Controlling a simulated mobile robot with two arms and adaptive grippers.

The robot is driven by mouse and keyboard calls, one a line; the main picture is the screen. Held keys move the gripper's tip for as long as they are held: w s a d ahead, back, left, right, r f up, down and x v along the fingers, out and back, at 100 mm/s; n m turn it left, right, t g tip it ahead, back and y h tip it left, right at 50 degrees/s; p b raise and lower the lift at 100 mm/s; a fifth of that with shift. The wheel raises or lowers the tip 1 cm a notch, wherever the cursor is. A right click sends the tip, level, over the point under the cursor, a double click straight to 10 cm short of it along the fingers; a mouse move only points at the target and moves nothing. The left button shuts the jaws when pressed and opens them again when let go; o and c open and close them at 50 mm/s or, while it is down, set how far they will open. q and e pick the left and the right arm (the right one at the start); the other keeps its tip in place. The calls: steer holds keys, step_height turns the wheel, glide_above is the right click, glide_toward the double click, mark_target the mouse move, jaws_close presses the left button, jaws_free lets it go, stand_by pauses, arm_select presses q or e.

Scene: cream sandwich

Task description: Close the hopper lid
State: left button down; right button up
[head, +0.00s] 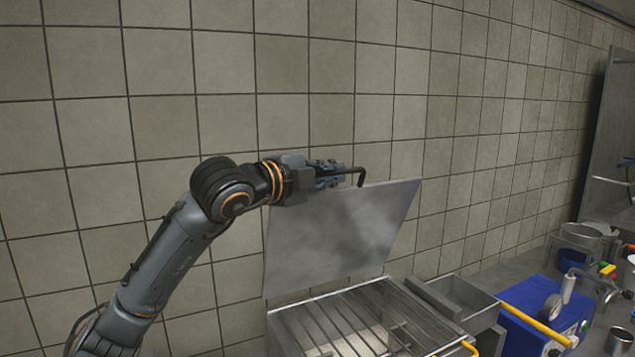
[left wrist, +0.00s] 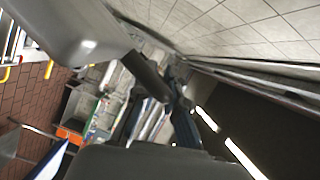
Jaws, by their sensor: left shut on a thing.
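The hopper lid (head: 335,240) is a flat grey metal panel. It stands raised, leaning back near the tiled wall, above the open hopper (head: 375,325), whose inside shows a grate of metal bars. A dark bent handle (head: 361,175) sits at the lid's top edge. My left gripper (head: 332,176) is at that top edge, shut on the lid handle. In the left wrist view a dark bar (left wrist: 148,75) shows between the blurred grey gripper parts; the exact grip is partly hidden. My right gripper is in neither view.
Yellow handles (head: 535,325) and a blue machine with a gauge (head: 535,300) stand right of the hopper. A metal tray (head: 462,297) adjoins the hopper. Pots (head: 590,235) and a metal cup (head: 620,341) stand farther right. The tiled wall is close behind the lid.

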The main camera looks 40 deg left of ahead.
arm_select(q)
steer(key=shift+s+d+f+m+b, duration=0.2)
steer(key=shift+s+d+f+b, duration=0.1)
steer(key=shift+d, duration=0.25)
steer(key=shift+s+d+f+m+b, duration=0.2)
steer(key=shift+s+d+b, duration=0.1)
steer(key=shift+d, duration=0.2)
